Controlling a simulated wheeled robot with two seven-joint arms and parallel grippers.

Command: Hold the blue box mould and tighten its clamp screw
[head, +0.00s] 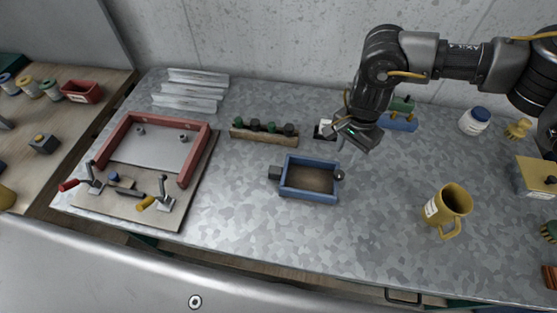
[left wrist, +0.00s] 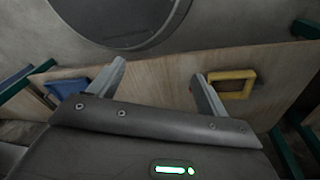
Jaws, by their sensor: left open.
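The blue box mould (head: 309,193) sits on the metal table, right of centre in the head view. It is an open rectangular frame with a brown inside.
A red-framed tray (head: 205,152) with toggle clamps lies left. A wooden rack (head: 262,134) stands behind the mould, and a yellow mug (head: 447,208) stands at the right. The table in front of the mould is clear. A wooden panel (left wrist: 145,78) faces the left wrist camera.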

